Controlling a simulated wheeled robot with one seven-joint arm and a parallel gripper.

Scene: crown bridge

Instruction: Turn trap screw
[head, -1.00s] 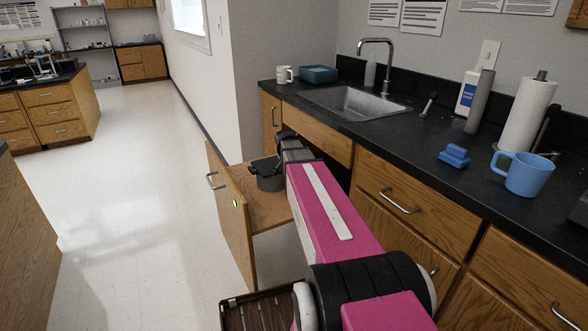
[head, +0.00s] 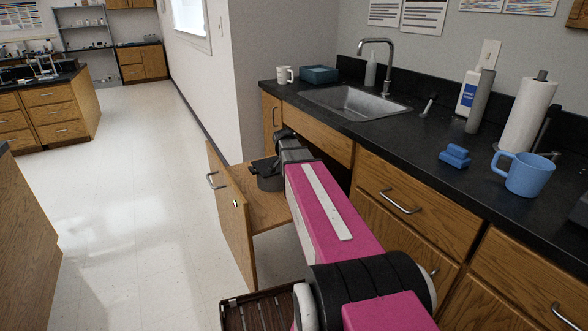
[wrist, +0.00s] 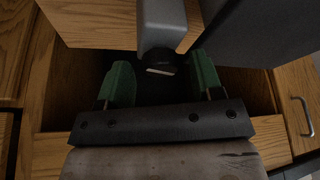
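In the wrist view my gripper (wrist: 161,62) is open, with its two green fingers apart. Between and just beyond the fingertips is the dark lower end of a grey upright part (wrist: 163,24), with a small pale bar (wrist: 160,71) on it. It looks like the trap and its screw, but it is too dark to be sure. No finger visibly touches it. In the head view my magenta arm reaches down to the opened cabinet under the sink (head: 352,102).
The open wooden front (head: 232,215) stands out from the cabinet to the left of my arm. The black counter (head: 400,135) above carries a blue mug (head: 523,173), a blue sponge (head: 455,156) and a paper towel roll (head: 527,115). The floor at left is clear.

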